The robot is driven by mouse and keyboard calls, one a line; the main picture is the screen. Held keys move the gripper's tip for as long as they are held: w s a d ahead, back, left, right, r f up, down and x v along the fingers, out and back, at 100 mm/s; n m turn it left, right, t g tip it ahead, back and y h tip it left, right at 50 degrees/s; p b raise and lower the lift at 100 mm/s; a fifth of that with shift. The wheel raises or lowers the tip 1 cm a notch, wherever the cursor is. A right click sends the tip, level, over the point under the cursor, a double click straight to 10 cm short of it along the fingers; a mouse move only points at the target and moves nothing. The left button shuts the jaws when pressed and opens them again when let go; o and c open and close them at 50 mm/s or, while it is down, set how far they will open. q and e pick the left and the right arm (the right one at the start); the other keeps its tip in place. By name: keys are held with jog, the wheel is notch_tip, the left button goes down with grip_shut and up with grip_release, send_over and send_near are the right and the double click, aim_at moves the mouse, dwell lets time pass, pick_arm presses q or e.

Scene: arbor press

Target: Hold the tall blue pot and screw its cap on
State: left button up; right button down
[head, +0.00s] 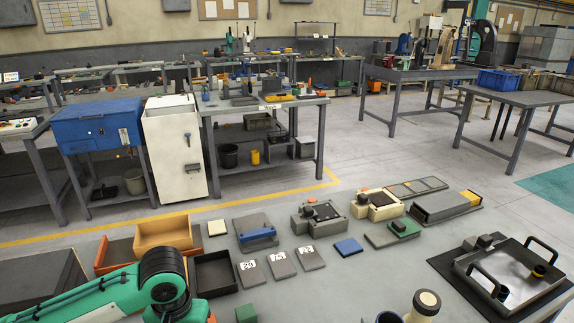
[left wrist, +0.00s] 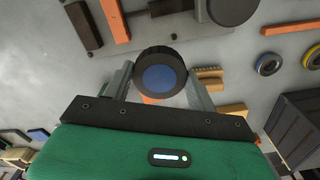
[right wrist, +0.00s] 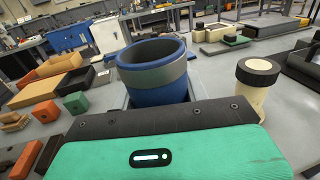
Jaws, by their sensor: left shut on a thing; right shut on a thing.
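The tall blue pot (right wrist: 158,92) has a grey band below its rim and an open, uncapped top. It stands upright in the right wrist view, and only a bit of its rim (head: 388,318) shows at the bottom of the head view. My right gripper (right wrist: 158,100) is shut on the pot; its fingers are mostly hidden. My left gripper (left wrist: 160,84) is shut on a round black cap with a blue centre (left wrist: 160,77), held between its two fingers. The cap is apart from the pot. Neither gripper's jaws show clearly in the head view.
A cream pot with a black cap (right wrist: 257,85) stands right of the blue pot, also in the head view (head: 424,304). A handled tray (head: 500,278) lies at the right. Numbered tiles (head: 280,264), an orange bin (head: 164,234) and a dark tray (head: 214,273) lie further back.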

pick_arm(q)
jog(key=shift+a+f, duration=0.45)
jog(key=shift+a, duration=0.1)
pick_arm(e)
jog(key=shift+s+d+f+m+h, duration=0.8)
jog(key=shift+s+d+f+h, duration=0.15)
jog(key=shift+h, duration=0.35)
jog(key=shift+w, duration=0.15)
jog(key=w+a+n+g+y, duration=0.2)
jog(key=w+a+n+y, duration=0.1)
jog(key=a, duration=0.5)
jog(key=w+a+r+n+g+y, duration=0.1)
jog(key=w+a+n+g+y, duration=0.1)
jog(key=w+a+n+y, duration=0.2)
jog(key=a+n+y, duration=0.1)
jog(key=a+y, duration=0.2)
jog(key=y, duration=0.1)
jog(key=shift+a+r+y, duration=0.15)
jog(key=shift+a+y, duration=0.15)
jog(key=shift+a, duration=0.05)
jog(key=shift+w, duration=0.1)
